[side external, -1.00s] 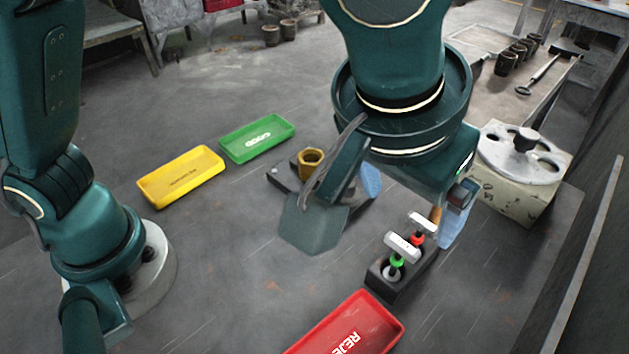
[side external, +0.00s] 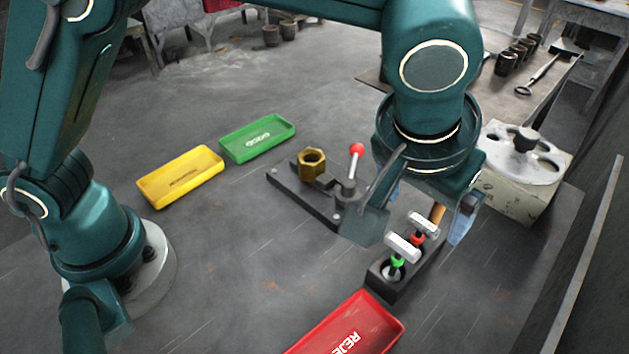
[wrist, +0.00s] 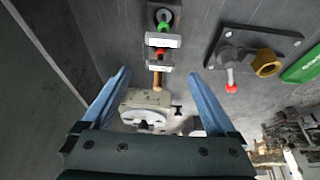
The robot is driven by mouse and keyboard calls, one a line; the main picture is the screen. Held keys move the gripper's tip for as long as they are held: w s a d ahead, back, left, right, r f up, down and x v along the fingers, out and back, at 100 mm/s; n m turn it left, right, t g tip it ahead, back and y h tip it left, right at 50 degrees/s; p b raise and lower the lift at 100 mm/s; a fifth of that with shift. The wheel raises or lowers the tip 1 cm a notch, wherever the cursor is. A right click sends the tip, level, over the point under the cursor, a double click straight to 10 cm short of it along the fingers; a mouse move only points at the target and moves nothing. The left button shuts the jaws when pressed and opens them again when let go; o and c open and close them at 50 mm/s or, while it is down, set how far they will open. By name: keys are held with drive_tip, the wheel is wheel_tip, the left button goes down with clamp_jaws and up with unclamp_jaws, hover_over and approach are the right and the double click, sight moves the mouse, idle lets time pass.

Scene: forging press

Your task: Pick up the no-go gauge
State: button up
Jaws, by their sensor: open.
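The no-go gauge, with a red collar and a white label plate (side external: 423,223), stands upright in a dark holder block (side external: 383,290). The go gauge, with a green collar and white plate (side external: 402,247), stands beside it, nearer the red tray. In the wrist view, the no-go gauge plate (wrist: 160,69) shows between my finger lines, with the go gauge plate (wrist: 163,40) farther up. My gripper (side external: 428,212) is open and empty, its blue fingers above and to either side of the holder's far end. I cannot tell its exact height over the gauge.
A wooden handle (side external: 437,212) stands at the holder's far end. A fixture with a red-knobbed lever (side external: 356,150) and a brass hex nut (side external: 312,163) is to the left. Red (side external: 350,325), yellow (side external: 180,178) and green (side external: 257,139) trays lie around.

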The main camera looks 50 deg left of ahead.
sight(424, 222)
drive_tip(key=x, duration=0.6)
drive_tip(key=shift+w+a, duration=0.1)
drive_tip(key=shift+w, duration=0.3)
clamp_jaws()
